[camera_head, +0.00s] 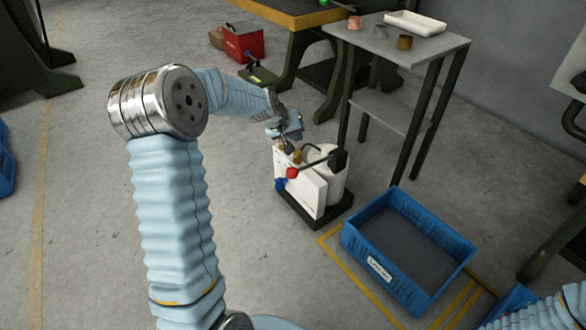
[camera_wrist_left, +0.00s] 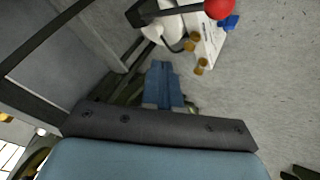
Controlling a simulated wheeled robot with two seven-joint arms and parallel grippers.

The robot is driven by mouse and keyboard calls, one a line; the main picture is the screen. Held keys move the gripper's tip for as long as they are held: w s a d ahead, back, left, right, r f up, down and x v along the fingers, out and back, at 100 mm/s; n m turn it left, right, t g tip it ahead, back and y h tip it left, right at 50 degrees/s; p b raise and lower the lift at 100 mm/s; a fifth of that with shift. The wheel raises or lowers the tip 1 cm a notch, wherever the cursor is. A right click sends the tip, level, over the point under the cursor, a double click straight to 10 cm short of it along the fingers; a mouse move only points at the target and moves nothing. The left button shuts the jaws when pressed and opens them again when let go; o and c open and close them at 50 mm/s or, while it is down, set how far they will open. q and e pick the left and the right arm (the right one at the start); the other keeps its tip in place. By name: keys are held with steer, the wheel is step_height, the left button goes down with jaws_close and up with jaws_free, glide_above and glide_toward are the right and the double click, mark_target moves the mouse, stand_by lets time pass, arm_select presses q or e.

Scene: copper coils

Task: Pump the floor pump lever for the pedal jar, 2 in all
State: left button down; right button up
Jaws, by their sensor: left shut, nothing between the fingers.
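The floor pump unit is a white box (camera_head: 306,190) with a white rounded jar (camera_head: 332,180) beside it, on a black base. A dark lever rod with a red ball (camera_head: 291,173) slants across it from a black block (camera_head: 338,158). A blue knob (camera_head: 281,184) is low on the box's left. My left gripper (camera_head: 290,136) is above and behind the unit, apparently apart from the lever. In the left wrist view its blue fingers (camera_wrist_left: 163,88) are together and empty, with the red ball (camera_wrist_left: 218,8) at the top. My right gripper is out of view.
A blue crate (camera_head: 450,238) stands on the floor right of the pump. A grey side table (camera_head: 395,42) holds copper pieces and a white tray (camera_head: 415,22). A red box (camera_head: 243,40) is at the back. The floor left of the pump is clear.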

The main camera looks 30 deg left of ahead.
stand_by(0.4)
arm_select(q)
steer(key=b, duration=0.7)
glide_above(292, 168)
step_height(292, 168, down, 8)
steer(key=shift+w+r, duration=0.1)
steer(key=shift+f+b, duration=0.3)
steer(key=shift+f, duration=0.1)
stand_by(1.2)
steer(key=shift+f+b, duration=0.45)
steer(key=shift+b, duration=0.05)
stand_by(0.3)
